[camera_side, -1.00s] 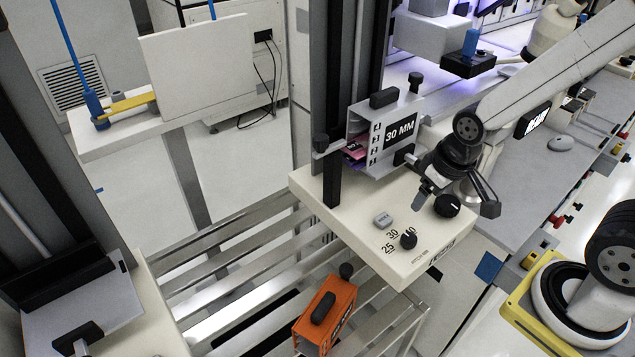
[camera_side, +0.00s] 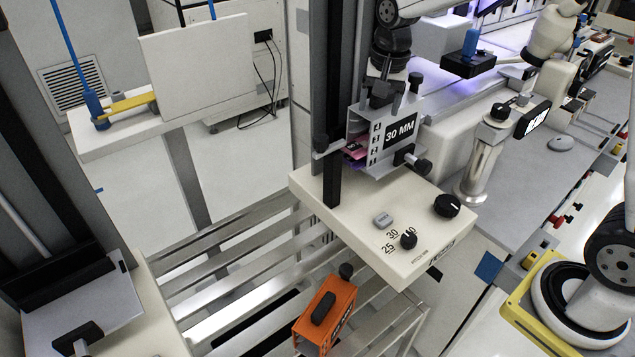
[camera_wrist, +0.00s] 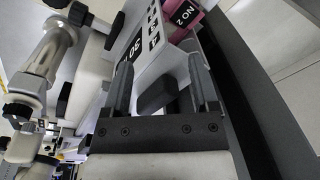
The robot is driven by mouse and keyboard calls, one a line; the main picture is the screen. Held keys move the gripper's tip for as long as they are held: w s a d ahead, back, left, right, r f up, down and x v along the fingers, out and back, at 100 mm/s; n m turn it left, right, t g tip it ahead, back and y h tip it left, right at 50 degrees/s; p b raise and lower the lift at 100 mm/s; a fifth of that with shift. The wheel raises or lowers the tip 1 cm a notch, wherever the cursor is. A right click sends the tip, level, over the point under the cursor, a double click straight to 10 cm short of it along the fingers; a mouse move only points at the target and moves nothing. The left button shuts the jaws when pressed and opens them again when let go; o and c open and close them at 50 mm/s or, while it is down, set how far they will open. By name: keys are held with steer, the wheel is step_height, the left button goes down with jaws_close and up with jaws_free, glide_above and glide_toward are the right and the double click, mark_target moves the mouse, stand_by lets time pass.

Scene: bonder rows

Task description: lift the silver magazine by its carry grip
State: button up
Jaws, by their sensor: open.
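The silver magazine (camera_side: 378,160) stands upright on the cream platform, with a "30 MM" label on its side. It also shows in the wrist view (camera_wrist: 151,62). My gripper (camera_side: 381,98) points down at the magazine's top and largely hides the carry grip in the side view. In the wrist view my gripper (camera_wrist: 161,65) is open, one finger on each side of the black carry grip (camera_wrist: 156,96). I cannot tell whether either finger touches the grip. A pink piece marked "NO 2" (camera_wrist: 186,18) shows in the magazine; it is also in the side view (camera_side: 355,151).
The cream platform (camera_side: 350,208) has dial knobs and a grey button. A black clamp knob (camera_side: 415,82) rises close to my gripper, and another knob (camera_side: 422,166) is at the magazine's side. A dark column (camera_side: 335,70) stands behind. An orange magazine (camera_side: 342,300) sits on rails below.

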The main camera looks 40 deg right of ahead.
steer(key=w+d+r+m, duration=0.1)
steer(key=d+r+m, duration=0.1)
steer(key=w+d+r+m, duration=0.1)
steer(key=d+r+m, duration=0.1)
steer(key=m, duration=0.1)
steer(key=w+d+r+m+g, duration=0.1)
steer(key=d+r+m, duration=0.1)
steer(key=m, duration=0.1)
steer(key=shift+w+d+r, duration=0.1)
steer(key=shift+w, duration=0.25)
steer(key=shift+d+r+m, duration=0.25)
steer(key=shift+m, duration=0.15)
steer(key=shift+f, duration=0.1)
steer(key=shift+f, duration=1.25)
steer(key=shift+f, duration=0.1)
steer(key=shift+f, duration=2.5)
steer(key=shift+c, duration=0.2)
jaws_close()
